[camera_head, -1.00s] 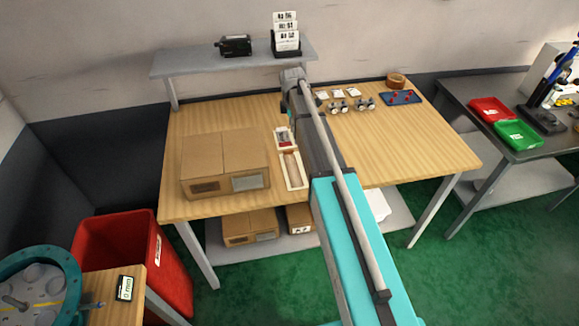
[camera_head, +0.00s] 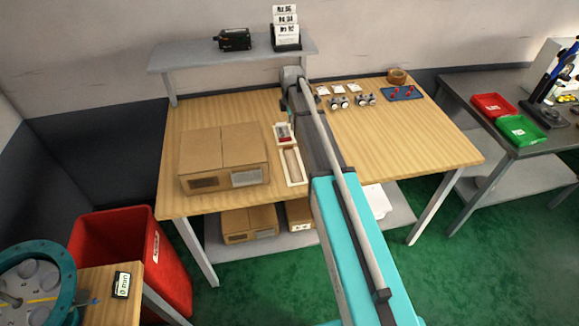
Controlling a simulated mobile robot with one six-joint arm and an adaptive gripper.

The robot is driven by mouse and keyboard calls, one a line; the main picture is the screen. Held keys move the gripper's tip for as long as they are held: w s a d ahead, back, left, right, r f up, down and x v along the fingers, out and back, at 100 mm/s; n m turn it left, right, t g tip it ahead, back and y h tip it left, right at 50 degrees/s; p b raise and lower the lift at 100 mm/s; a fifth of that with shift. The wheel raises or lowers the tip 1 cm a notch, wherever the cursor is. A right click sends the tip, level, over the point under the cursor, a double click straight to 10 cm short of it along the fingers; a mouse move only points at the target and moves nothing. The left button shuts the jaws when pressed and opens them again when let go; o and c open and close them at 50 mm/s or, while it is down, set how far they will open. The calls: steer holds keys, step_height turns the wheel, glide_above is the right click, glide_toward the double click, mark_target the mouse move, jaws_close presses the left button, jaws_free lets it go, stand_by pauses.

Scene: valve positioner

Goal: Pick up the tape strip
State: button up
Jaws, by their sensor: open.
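My arm reaches across the wooden workbench (camera_head: 400,140) and hides part of its middle. My gripper (camera_head: 290,116) shows only as a small dark and teal part left of the arm, just beyond the small pale tray (camera_head: 278,126) with red items. It is open; its fingers are mostly hidden. A longer pale tray (camera_head: 303,181) with a tan piece in it lies nearer, right of a cardboard box (camera_head: 222,160). I cannot make out a tape strip for certain; a brown tape roll (camera_head: 397,76) stands at the bench's back right.
A grey shelf (camera_head: 200,60) with a black device (camera_head: 234,39) and a label holder (camera_head: 285,35) stands behind. Small metal fittings (camera_head: 340,102) and a blue mat (camera_head: 415,93) lie right of the arm. The bench's front right is clear.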

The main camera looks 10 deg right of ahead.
steer(key=b, duration=0.6)
glide_above(291, 150)
steer(key=shift+w+d+f, duration=0.1)
steer(key=shift+w+f, duration=0.05)
steer(key=shift+f, duration=1.45)
steer(key=shift+w+d+f, duration=0.1)
steer(key=shift+f, duration=1.45)
steer(key=shift+a+f, duration=0.1)
steer(key=shift+a+f+b, duration=0.1)
steer(key=shift+f+b, duration=2.35)
steer(key=shift+f, duration=0.05)
steer(key=shift+c, duration=0.2)
jaws_close()
